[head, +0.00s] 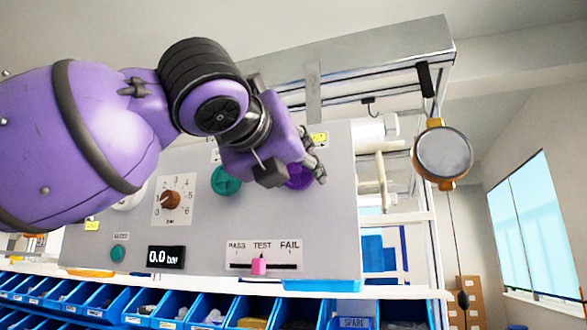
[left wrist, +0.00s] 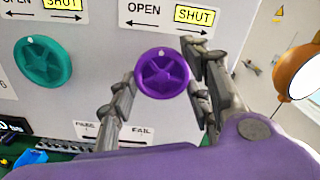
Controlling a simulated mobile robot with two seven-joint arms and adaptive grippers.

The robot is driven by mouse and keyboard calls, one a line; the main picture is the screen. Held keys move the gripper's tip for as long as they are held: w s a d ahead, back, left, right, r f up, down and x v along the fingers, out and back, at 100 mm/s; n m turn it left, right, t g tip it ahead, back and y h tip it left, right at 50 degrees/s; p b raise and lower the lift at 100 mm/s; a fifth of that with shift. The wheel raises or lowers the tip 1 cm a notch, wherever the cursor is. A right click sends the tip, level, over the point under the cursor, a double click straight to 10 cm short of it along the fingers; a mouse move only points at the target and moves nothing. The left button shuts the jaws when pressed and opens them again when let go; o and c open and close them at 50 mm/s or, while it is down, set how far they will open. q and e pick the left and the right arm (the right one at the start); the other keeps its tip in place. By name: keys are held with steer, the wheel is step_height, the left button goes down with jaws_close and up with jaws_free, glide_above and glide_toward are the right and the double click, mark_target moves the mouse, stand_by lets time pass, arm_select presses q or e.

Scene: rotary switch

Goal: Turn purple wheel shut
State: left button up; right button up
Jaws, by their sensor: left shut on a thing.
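The purple wheel (left wrist: 162,73) is a round knob on the grey panel (head: 215,240), below a label with OPEN on the left and SHUT on yellow at the right. A small white mark shows at its top. In the head view the wheel (head: 299,177) is partly hidden behind my left gripper (head: 298,172). In the left wrist view my left gripper (left wrist: 160,95) has one finger on each side of the wheel, shut on it. My right gripper is in neither view.
A teal wheel (left wrist: 43,61) sits left of the purple one. The panel also has a brown rotary knob (head: 170,199), a display (head: 166,257) reading 0.0 and a pink slider (head: 259,265) at TEST. Blue bins (head: 200,306) stand below. A round lamp-like disc (head: 443,154) hangs at right.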

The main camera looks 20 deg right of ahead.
arm_select(q)
steer(key=shift+w+f+m, duration=0.2)
steer(key=shift+f+m, duration=0.25)
steer(key=shift+m, duration=0.55)
steer(key=o, duration=1.1)
steer(key=shift+r, duration=0.1)
steer(key=shift+a+r, duration=0.1)
steer(key=shift+r, duration=0.05)
steer(key=shift+s+r, duration=0.1)
steer(key=shift+s, duration=0.05)
steer(key=v, duration=1.2)
